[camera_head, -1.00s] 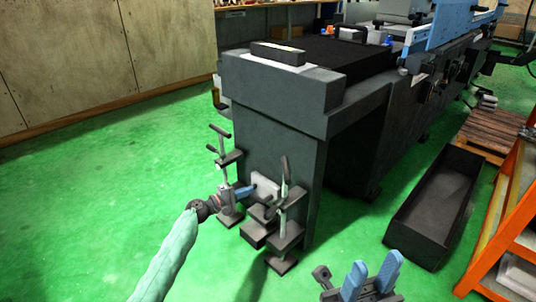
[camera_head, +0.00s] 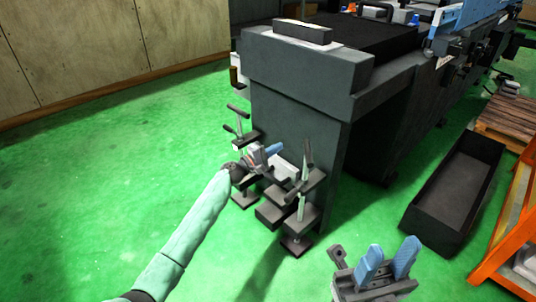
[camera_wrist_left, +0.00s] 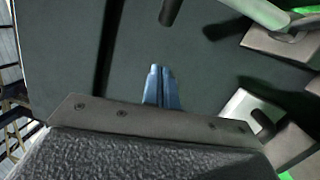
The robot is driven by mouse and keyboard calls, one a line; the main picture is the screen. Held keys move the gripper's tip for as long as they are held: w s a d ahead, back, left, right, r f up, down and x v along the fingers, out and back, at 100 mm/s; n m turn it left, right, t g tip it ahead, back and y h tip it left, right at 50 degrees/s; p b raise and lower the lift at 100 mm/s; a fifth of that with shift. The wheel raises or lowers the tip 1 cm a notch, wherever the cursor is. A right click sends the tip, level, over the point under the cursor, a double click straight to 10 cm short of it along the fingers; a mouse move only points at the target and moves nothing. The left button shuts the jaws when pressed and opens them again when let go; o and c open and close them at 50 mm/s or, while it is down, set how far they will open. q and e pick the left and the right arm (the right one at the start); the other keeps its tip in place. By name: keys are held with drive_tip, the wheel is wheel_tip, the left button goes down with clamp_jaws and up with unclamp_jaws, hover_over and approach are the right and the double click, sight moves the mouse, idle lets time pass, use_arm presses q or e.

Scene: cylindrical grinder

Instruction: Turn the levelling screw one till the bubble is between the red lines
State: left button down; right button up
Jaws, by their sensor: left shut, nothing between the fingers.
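Two levelling screws with dark bar handles stand at the foot of the grey machine end, a left one (camera_head: 239,123) and a right one (camera_head: 300,189). I cannot tell which is screw one. My left gripper (camera_head: 274,149), with blue fingers, is shut and empty between them, close to the machine face. In the left wrist view its fingertips (camera_wrist_left: 160,70) are together in front of the dark face, below a dark bar end (camera_wrist_left: 170,12). My right gripper (camera_head: 391,258) is open and empty at the lower right. No bubble or red lines can be made out.
The grey machine end (camera_head: 290,110) rises behind the screws, with a block (camera_head: 302,31) on top. A black open bin (camera_head: 455,195) and orange rack (camera_head: 510,225) stand right. Green floor (camera_head: 90,190) is free at left.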

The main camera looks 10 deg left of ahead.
use_arm(q)
drive_tip(key=w+d+r, duration=0.1)
drive_tip(key=w+d, duration=0.1)
drive_tip(key=d, duration=0.4)
drive_tip(key=shift+w+d+r, duration=0.15)
drive_tip(key=shift+w+d, duration=0.05)
drive_tip(key=shift+w+d, duration=0.3)
drive_tip(key=shift+d, duration=0.4)
drive_tip(key=shift+b, duration=0.35)
